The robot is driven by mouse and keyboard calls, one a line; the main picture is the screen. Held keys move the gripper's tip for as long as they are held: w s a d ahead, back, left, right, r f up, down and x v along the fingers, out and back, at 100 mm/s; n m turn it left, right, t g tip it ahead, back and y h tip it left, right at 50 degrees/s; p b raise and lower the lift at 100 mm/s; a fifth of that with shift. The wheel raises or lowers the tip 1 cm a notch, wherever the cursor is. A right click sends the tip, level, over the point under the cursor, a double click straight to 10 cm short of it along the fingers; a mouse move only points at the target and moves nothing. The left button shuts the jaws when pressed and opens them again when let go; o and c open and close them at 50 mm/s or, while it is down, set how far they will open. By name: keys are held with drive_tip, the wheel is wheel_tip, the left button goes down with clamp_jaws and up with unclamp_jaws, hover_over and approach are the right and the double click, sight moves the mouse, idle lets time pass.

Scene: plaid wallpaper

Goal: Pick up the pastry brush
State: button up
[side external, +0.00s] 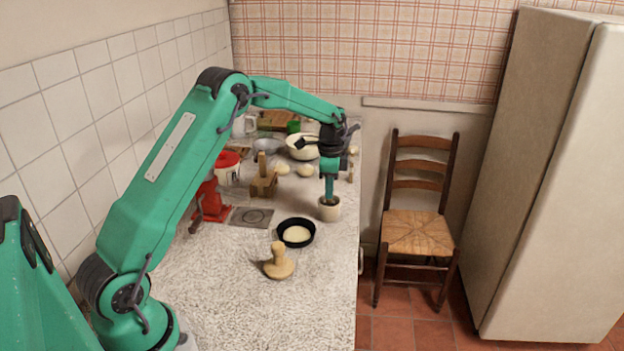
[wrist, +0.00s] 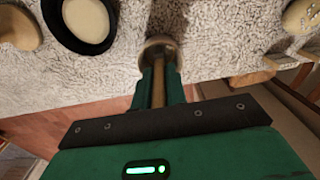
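A thin brown handle, which I take for the pastry brush (wrist: 158,86), stands in a small stone-coloured cup (side external: 329,209). The cup's rim also shows in the wrist view (wrist: 160,41). My gripper (side external: 329,192) points down right above the cup, with its fingertips at the cup's mouth. In the wrist view my gripper's green fingers (wrist: 159,72) lie close along both sides of the handle and look shut on it. The brush's lower end is hidden in the cup. In the side view the brush is hidden by the fingers.
A black pan (side external: 297,233) with pale contents and a wooden press (side external: 279,264) sit nearby on the counter (side external: 230,290). A wooden block (side external: 263,186), a red device (side external: 212,203) and a white bowl (side external: 303,150) stand farther back. The counter's edge is just right of the cup.

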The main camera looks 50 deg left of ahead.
clamp_jaws()
drive_tip(key=shift+r, duration=0.7)
drive_tip(key=s+d+r, duration=0.3)
drive_tip(key=d+r, duration=0.6)
drive_tip(key=d, duration=0.2)
drive_tip(key=shift+r, duration=0.3)
drive_tip(key=shift+s, duration=0.1)
idle(0.7)
drive_tip(key=w+a+f, duration=0.1)
drive_tip(key=a, duration=0.2)
drive_tip(key=w+a+f, duration=0.1)
drive_tip(key=a, duration=0.3)
drive_tip(key=w+a+f, duration=0.1)
drive_tip(key=a+f, duration=0.1)
drive_tip(key=a, duration=0.2)
drive_tip(key=shift+w, duration=0.1)
